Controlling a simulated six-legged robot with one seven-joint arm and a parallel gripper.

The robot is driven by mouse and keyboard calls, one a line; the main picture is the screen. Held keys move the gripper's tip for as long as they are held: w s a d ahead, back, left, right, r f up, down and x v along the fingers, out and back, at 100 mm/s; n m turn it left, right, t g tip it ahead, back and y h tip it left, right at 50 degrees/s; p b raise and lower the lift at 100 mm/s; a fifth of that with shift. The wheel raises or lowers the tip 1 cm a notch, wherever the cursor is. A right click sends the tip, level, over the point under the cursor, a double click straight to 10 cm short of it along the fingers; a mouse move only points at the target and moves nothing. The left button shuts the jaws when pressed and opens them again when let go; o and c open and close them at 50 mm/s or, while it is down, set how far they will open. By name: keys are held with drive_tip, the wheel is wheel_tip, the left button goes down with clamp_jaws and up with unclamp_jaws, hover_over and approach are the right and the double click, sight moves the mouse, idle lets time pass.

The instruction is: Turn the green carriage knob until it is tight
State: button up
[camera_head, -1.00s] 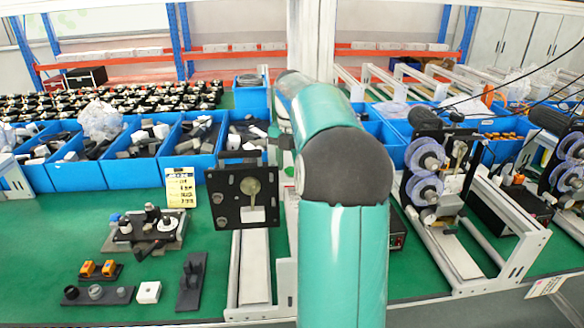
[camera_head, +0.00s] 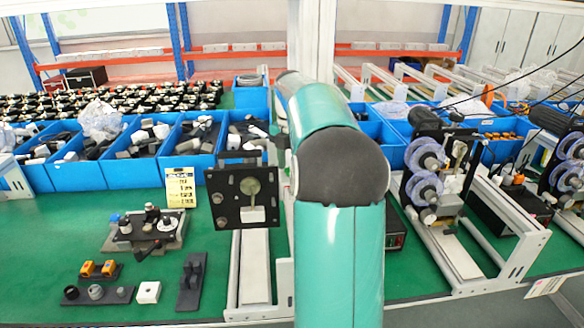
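A black upright plate (camera_head: 236,205) stands on a white rail (camera_head: 254,265) left of my teal arm. A round olive-green knob with a stem (camera_head: 250,187) is on its face. It may be the carriage knob, but I cannot be sure, and I cannot tell how tight it is. My arm's thick teal links fill the middle of the view and hide what is behind them. My gripper is not in view.
Blue bins (camera_head: 135,170) line the back. A machine with purple spools (camera_head: 425,170) stands at right.

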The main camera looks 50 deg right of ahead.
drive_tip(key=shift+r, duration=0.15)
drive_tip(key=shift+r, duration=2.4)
